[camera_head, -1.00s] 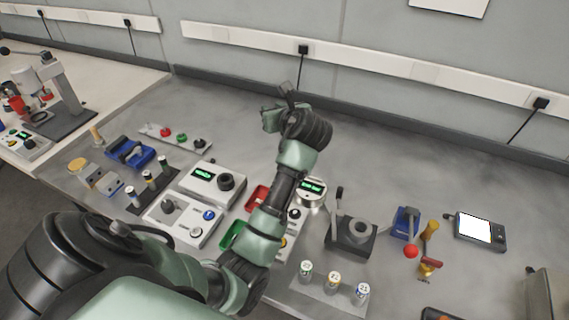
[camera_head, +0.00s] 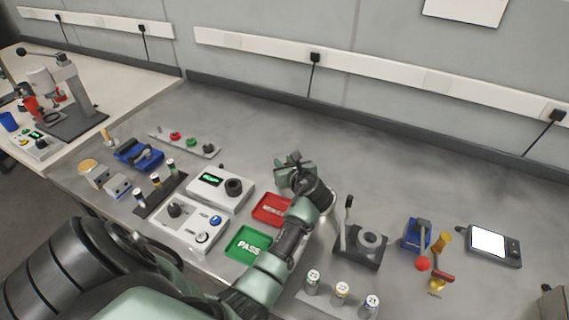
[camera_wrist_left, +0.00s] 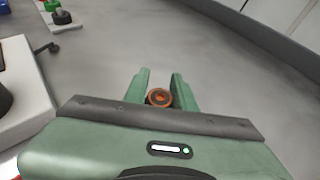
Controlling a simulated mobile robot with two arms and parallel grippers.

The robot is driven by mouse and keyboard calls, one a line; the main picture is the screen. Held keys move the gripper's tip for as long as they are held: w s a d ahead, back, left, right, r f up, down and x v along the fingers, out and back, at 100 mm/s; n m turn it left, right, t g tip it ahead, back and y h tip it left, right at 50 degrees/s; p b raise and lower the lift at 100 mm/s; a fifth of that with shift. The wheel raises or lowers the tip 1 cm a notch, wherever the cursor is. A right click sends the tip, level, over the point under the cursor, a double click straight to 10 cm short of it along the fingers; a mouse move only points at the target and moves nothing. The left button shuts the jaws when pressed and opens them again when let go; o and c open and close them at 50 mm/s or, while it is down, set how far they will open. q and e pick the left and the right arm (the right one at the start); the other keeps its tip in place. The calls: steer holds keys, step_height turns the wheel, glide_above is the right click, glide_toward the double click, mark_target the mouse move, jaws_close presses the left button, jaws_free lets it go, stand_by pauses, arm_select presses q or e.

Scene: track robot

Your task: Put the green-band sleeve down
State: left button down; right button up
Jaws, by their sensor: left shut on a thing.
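My left gripper (camera_head: 293,162) is over the bench behind the red tray, with its fingers pointing away from me. In the left wrist view its two green fingers (camera_wrist_left: 159,88) are shut on a small round thing with a copper-brown end (camera_wrist_left: 158,97). This is likely the sleeve, but no green band shows on it. The fingers and wrist hide its sides. The wrist view shows bare grey bench beyond the fingers. My right gripper is not in view.
A red tray (camera_head: 270,209) and a green PASS tray (camera_head: 248,243) lie near my left forearm. White instrument boxes (camera_head: 221,189) stand left of them. A lever press (camera_head: 361,246) stands to the right. Numbered cylinders (camera_head: 341,292) stand in front. The back of the bench is clear.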

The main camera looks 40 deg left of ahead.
arm_select(q)
steer(key=c, duration=1.6)
jaws_free()
steer(key=shift+f, duration=0.1)
steer(key=o, duration=0.5)
steer(key=shift+c, duration=0.2)
